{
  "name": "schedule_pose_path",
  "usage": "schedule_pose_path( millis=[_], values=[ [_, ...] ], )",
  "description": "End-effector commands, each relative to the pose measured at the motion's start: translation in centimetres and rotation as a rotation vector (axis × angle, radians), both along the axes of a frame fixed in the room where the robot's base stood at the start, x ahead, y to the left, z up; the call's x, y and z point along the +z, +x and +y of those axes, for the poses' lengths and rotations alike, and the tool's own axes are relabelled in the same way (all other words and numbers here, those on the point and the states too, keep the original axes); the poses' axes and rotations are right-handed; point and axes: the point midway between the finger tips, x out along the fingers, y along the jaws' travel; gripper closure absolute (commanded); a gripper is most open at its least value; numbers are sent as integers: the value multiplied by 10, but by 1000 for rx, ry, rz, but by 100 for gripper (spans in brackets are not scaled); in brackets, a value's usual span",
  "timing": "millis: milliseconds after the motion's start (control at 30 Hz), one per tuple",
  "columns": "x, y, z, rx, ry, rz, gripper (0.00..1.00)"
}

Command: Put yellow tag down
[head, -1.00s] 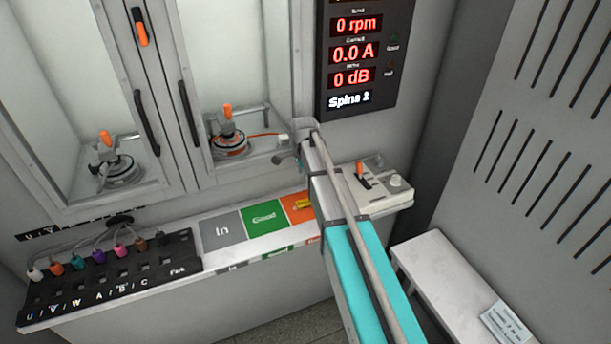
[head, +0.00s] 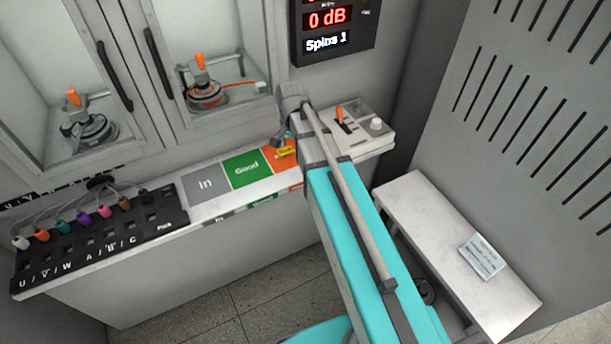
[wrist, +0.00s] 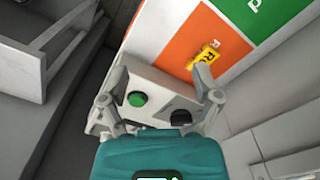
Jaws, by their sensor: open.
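The yellow tag (wrist: 204,56) lies on the orange square (wrist: 166,38) in the wrist view, with a dark letter on it. It also shows in the head view (head: 287,151), partly beside my gripper. My gripper (wrist: 162,74) is open, its two fingers spread apart with nothing between them. In the wrist view the tag lies just beyond the right fingertip, outside the gap. In the head view my gripper (head: 281,139) hangs close to the orange square; I cannot tell its exact height.
A control box (head: 352,128) with an orange lever stands right of the squares. The green Good square (head: 247,168) and grey In square (head: 206,183) lie left. A black connector rack (head: 95,235) is further left. A white bench (head: 430,215) stands at right.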

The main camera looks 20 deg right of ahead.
Motion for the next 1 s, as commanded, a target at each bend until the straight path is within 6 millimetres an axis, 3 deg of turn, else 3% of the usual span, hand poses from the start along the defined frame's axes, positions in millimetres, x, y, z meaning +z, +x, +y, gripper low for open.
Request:
schedule_pose_path(
  millis=[33, 200, 433, 600, 1000],
  values=[
    [0, -22, -1, 69, 0, 0, 19],
    [0, -68, -2, 331, 0, 0, 19],
    [0, -115, -3, 620, 0, 0, 19],
    [0, -129, -3, 725, 0, 0, 19],
    [0, -130, -3, 743, 0, 0, 19]
  ],
)
